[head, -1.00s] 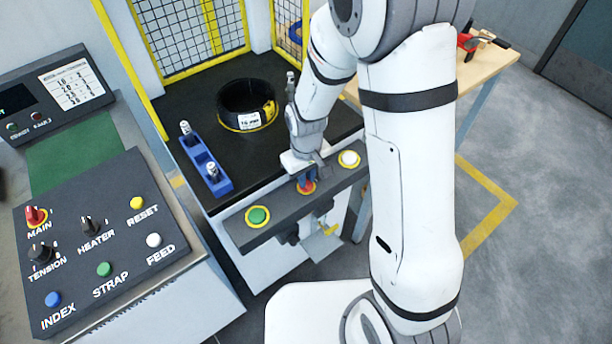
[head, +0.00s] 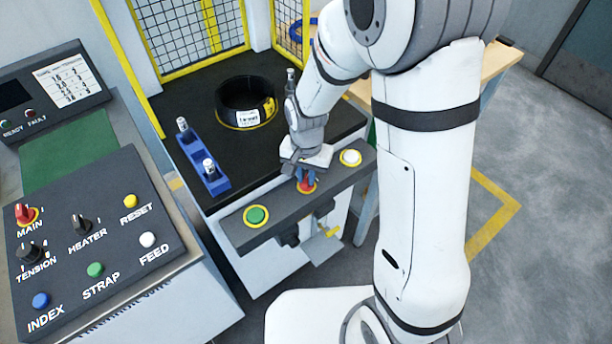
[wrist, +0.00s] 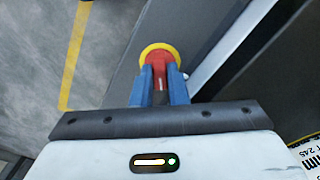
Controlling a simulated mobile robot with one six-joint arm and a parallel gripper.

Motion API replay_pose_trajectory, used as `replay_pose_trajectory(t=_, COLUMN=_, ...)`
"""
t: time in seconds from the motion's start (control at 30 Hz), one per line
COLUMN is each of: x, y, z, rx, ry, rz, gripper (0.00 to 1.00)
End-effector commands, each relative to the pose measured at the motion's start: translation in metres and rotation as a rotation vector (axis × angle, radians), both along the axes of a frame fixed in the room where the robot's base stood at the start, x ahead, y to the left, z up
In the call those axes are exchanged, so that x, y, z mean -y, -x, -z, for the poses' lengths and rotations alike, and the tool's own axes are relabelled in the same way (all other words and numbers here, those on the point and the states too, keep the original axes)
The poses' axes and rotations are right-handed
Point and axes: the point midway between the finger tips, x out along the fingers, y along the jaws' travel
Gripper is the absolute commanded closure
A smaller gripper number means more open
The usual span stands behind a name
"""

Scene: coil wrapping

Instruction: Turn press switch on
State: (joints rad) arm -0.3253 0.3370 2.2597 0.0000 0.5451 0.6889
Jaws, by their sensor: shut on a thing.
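The press switch is a red knob (head: 307,187) on a yellow ring, in the middle of the dark button bar (head: 283,205) at the press front. My gripper (head: 306,177) comes down on it from above with its blue fingers. In the wrist view the red knob (wrist: 158,57) sits between the two blue fingers (wrist: 160,80), and they are shut on it. The fingers hide part of the knob, and I cannot read any switch marking.
A green button (head: 256,216) and a white button (head: 350,158) flank the knob. Behind lie a black coil (head: 247,103) and a blue holder (head: 203,160) with metal posts. A control panel (head: 75,240) stands at left; yellow mesh fencing (head: 190,35) is behind.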

Motion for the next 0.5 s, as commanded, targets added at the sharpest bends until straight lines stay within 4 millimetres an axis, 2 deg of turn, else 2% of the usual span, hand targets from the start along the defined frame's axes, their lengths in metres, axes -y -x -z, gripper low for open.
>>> replay_pose_trajectory(t=0.5, x=0.0002, y=0.0000, z=0.0006, rx=0.000, ry=0.000, rz=0.444, gripper=1.00)
